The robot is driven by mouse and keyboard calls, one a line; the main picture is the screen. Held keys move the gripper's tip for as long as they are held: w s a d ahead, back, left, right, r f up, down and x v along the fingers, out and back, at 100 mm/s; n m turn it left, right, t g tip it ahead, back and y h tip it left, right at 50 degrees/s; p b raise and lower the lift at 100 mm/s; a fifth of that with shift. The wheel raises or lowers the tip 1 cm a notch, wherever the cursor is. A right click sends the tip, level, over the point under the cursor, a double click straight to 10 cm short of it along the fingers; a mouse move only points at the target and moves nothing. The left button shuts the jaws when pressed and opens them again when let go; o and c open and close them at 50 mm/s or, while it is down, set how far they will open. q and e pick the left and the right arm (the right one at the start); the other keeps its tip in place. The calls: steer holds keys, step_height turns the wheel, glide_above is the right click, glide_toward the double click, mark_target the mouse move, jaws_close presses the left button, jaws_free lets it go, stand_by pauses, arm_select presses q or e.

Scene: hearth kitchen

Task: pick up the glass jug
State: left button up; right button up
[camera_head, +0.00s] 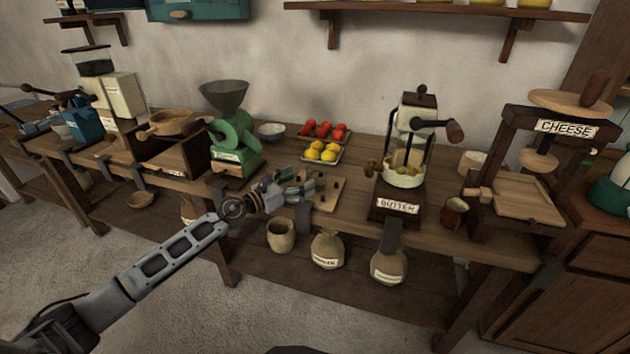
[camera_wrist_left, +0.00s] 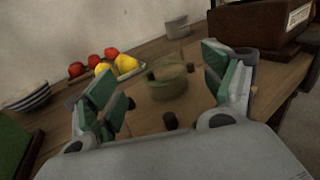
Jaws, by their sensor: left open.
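A greenish see-through vessel (camera_wrist_left: 168,82), which looks like the glass jug, stands on a wooden board (camera_wrist_left: 140,120) in the left wrist view. It is beyond and between the spread fingers of my left gripper (camera_wrist_left: 157,70). No contact with the fingers is visible. In the head view my left gripper (camera_head: 308,183) reaches low over the board (camera_head: 330,194) on the middle table, open and empty. The jug is hard to make out there. My right gripper is not in view.
Trays of red tomatoes (camera_head: 325,131) and yellow fruit (camera_head: 322,151) lie behind the board. A green mill (camera_head: 235,143) stands to the left with a bowl (camera_head: 271,131) near it. The butter churn (camera_head: 396,204) stands to the right. Sacks and a pot (camera_head: 281,236) are below.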

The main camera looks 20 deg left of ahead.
mark_target(313, 175)
arm_select(q)
steer(key=shift+w+d, duration=0.3)
steer(key=shift+w, duration=0.1)
steer(key=shift+f+x, duration=0.15)
steer(key=shift+x, duration=1.15)
steer(key=shift+f+x, duration=0.2)
steer(key=shift+x, duration=1.1)
steer(key=c, duration=1.2)
